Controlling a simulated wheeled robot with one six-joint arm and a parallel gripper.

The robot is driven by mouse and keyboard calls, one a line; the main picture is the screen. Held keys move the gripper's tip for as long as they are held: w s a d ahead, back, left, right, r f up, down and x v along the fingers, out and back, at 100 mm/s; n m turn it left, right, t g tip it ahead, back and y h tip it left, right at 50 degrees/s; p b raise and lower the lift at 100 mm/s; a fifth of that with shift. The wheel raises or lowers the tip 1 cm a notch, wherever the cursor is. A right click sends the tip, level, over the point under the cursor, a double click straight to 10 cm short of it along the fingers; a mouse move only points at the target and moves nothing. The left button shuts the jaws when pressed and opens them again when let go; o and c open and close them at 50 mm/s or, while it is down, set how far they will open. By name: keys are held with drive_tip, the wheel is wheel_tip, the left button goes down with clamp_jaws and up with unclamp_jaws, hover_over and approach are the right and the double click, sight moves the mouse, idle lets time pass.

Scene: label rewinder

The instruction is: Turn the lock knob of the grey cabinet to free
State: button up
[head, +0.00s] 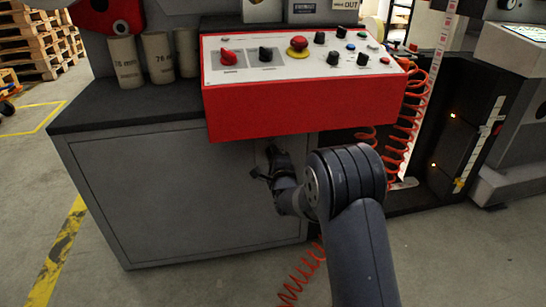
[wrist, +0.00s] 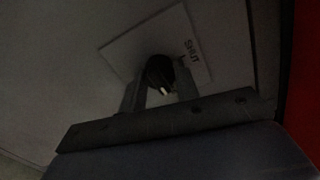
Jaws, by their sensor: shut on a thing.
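The black lock knob (wrist: 158,71) sits on a white label plate (wrist: 135,42) on the grey cabinet (head: 170,200). The word SHUT is on the plate's right side in the wrist view. A white mark on the knob points toward the bottom of the wrist picture, not at SHUT. No word for free can be read. My gripper (wrist: 160,88) is shut on the knob, one finger on each side. In the head view my gripper (head: 271,165) is at the cabinet's front, just under the red control box, and the knob is hidden there.
The red control box (head: 300,118) overhangs just above my gripper, with several knobs and a red button on top. Orange coiled hose (head: 408,115) hangs to the right, and more coil lies on the floor below.

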drive_tip(key=shift+m, duration=0.3)
drive_tip(key=o, duration=1)
drive_tip(key=p+v, duration=0.3)
drive_tip(key=v, duration=0.7)
drive_tip(key=shift+s+d, duration=0.1)
drive_tip(key=shift+s, duration=0.3)
drive_tip(key=shift+w, duration=0.1)
